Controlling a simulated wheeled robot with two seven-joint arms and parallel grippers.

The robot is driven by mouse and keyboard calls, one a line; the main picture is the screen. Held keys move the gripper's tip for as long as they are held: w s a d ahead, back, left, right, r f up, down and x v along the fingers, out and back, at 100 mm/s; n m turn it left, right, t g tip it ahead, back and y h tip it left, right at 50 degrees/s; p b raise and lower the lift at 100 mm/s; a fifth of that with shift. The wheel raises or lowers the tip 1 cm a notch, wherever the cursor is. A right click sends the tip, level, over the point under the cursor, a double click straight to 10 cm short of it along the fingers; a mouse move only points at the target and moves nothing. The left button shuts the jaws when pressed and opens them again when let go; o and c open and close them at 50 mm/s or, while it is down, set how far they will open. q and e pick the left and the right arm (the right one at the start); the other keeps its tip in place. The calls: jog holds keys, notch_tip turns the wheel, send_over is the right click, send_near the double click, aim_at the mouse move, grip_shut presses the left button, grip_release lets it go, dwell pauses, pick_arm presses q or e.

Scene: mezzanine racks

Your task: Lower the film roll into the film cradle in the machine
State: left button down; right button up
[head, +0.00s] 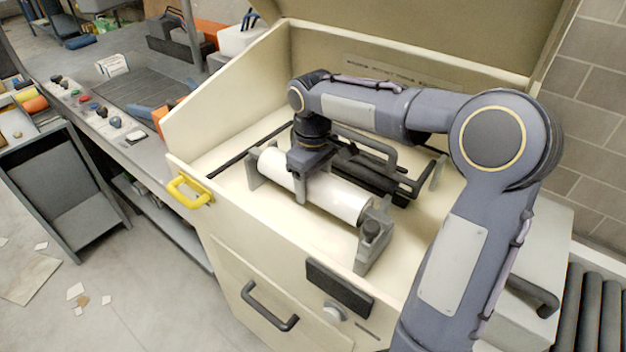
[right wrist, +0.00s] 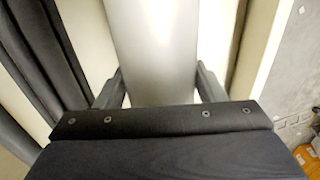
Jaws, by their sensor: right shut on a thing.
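The white film roll (head: 335,197) lies inside the open cream machine, along the grey film cradle (head: 374,236). One cradle end support stands at the roll's near right end, and another grey support shows at its far left end. My right gripper (head: 314,183) reaches down over the roll's middle and is shut on it. In the right wrist view the roll (right wrist: 152,50) runs between the two fingers (right wrist: 160,88). I cannot tell whether the roll's ends rest fully in the supports. My left gripper is not in view.
The machine's lid (head: 420,35) stands raised behind. Black bars and a frame (head: 375,165) lie behind the roll. A yellow handle (head: 190,190) is on the machine's left front edge. A bench with buttons (head: 115,122) stands left, and a roller conveyor (head: 598,310) is at the right.

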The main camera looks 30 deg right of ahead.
jog(key=shift+f, duration=0.4)
dwell(0.5)
jog(key=o, duration=1.9)
jog(key=shift+f, duration=0.1)
notch_tip(320, 180, up, 8)
jog(key=shift+f, duration=0.1)
